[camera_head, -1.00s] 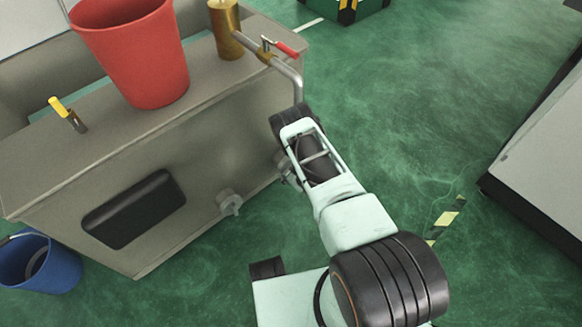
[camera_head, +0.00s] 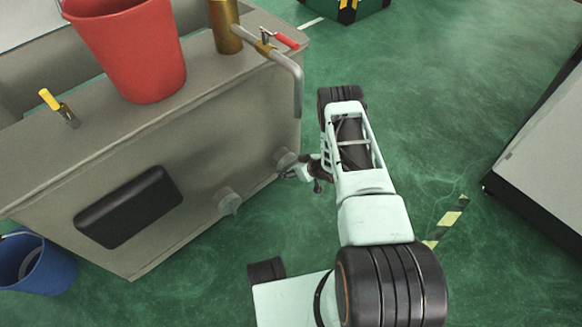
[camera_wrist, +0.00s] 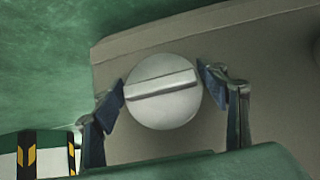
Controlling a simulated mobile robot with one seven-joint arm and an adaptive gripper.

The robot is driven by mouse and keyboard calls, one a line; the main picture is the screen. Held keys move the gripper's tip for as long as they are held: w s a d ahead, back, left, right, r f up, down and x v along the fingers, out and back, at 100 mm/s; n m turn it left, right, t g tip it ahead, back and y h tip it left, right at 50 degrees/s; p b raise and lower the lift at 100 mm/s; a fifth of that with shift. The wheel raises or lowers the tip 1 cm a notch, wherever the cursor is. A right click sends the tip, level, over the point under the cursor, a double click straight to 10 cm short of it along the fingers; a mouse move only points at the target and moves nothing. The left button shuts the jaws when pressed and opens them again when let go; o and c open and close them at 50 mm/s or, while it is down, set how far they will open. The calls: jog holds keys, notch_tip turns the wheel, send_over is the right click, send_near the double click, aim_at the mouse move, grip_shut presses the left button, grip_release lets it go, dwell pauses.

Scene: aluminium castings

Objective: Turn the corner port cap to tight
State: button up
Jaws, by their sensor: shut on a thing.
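The corner port cap (camera_wrist: 163,100) is a pale round disc with a raised bar across its face, on the grey side wall of a tank. The bar runs nearly level in the wrist view, its right end slightly higher. My gripper (camera_wrist: 165,88) is shut on the cap, with one dark finger pad at each end of the bar. In the head view the cap (camera_head: 284,159) sits low near the tank's right corner, with my gripper (camera_head: 291,170) at it and partly covering it.
A second pale cap (camera_head: 228,201) sits left of it on the same wall, beside a black panel (camera_head: 128,208). A red bucket (camera_head: 130,50), a brass cylinder (camera_head: 225,28) and a bent pipe (camera_head: 290,75) are on the tank (camera_head: 215,150).

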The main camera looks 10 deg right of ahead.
jog(key=shift+w, duration=0.1)
jog(key=o, duration=0.9)
jog(key=v, duration=1.2)
jog(key=shift+r, duration=0.1)
